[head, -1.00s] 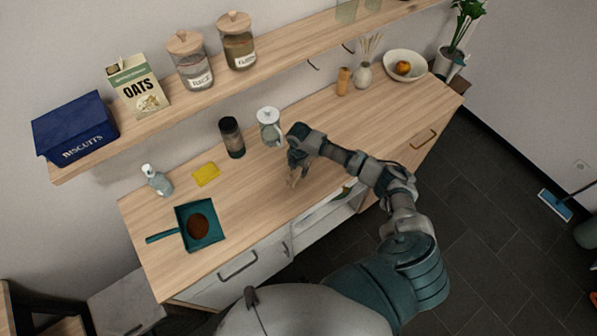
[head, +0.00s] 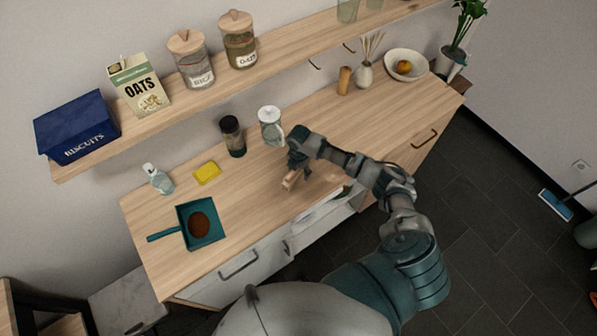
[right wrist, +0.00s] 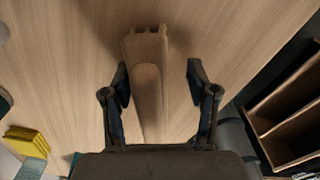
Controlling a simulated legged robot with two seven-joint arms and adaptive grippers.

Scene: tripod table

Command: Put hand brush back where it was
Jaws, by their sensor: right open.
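The hand brush (right wrist: 148,90), a pale wooden piece with a ridged end, lies on the wooden counter in the right wrist view. It also shows in the head view (head: 290,181), mostly hidden by my gripper. My right gripper (right wrist: 158,80) is open over it, with one finger on each side. The brush lies nearer the left finger, and a gap shows at the right finger. In the head view the right gripper (head: 295,168) points down at the counter. My left gripper is not in view.
A teal dustpan (head: 214,236) with a brown heap (head: 199,225) lies at the counter's left. The counter between dustpan and gripper is clear.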

